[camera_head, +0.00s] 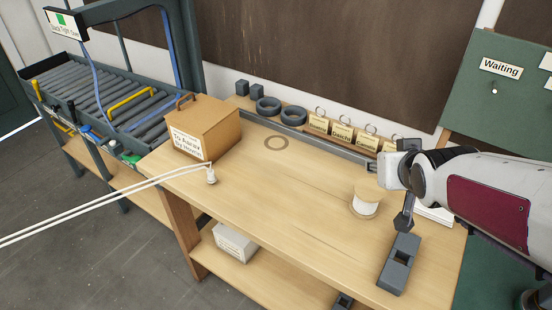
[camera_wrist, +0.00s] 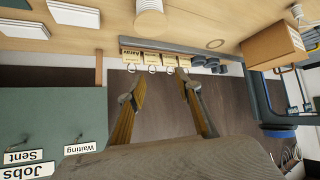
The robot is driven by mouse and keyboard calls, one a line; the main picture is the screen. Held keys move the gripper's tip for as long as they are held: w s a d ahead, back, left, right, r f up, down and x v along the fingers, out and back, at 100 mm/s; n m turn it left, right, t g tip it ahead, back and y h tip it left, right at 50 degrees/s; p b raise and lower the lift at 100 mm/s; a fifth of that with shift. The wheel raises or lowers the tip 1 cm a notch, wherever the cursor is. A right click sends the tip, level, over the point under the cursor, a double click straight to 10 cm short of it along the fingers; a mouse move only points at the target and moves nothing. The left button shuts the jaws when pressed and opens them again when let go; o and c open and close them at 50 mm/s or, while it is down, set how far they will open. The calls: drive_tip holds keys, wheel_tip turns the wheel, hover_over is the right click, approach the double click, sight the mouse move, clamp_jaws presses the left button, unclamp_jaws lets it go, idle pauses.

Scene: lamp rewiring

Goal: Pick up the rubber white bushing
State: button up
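I cannot clearly make out a rubber white bushing. A small whitish fitting (camera_head: 211,176) stands near the left front edge of the bench, where the white cord (camera_head: 120,204) ends; it is too small to tell what it is. My gripper (camera_wrist: 156,84) is open and empty in the wrist view, its two fingers spread toward the back wall.
A spool (camera_head: 366,201) and a dark slotted block (camera_head: 399,264) stand on the wooden bench (camera_head: 300,215) near my arm. A cardboard box (camera_head: 204,128) is at the left. Dark rings (camera_head: 293,116) and several tags (camera_head: 342,133) line the back. The bench middle is clear.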

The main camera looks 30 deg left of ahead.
drive_tip(key=w+a+f+n+y, duration=0.1)
drive_tip(key=a+f+n+y, duration=0.15)
drive_tip(key=a, duration=0.85)
drive_tip(key=n+g+y, duration=0.4)
drive_tip(key=n+y, duration=0.1)
drive_tip(key=y, duration=0.1)
approach(212, 174)
drive_tip(key=a, duration=0.2)
drive_tip(key=a+f, duration=0.1)
drive_tip(key=shift+w+a+m+h, duration=0.1)
drive_tip(key=shift+a+m+h, duration=0.15)
drive_tip(key=shift+x, duration=1.25)
drive_tip(key=shift+w+a, duration=0.15)
drive_tip(key=shift+w, duration=0.05)
drive_tip(key=shift+w+x, duration=0.15)
drive_tip(key=shift+x, duration=1.05)
drive_tip(key=shift+w+x, duration=0.15)
drive_tip(key=shift+x, duration=1.1)
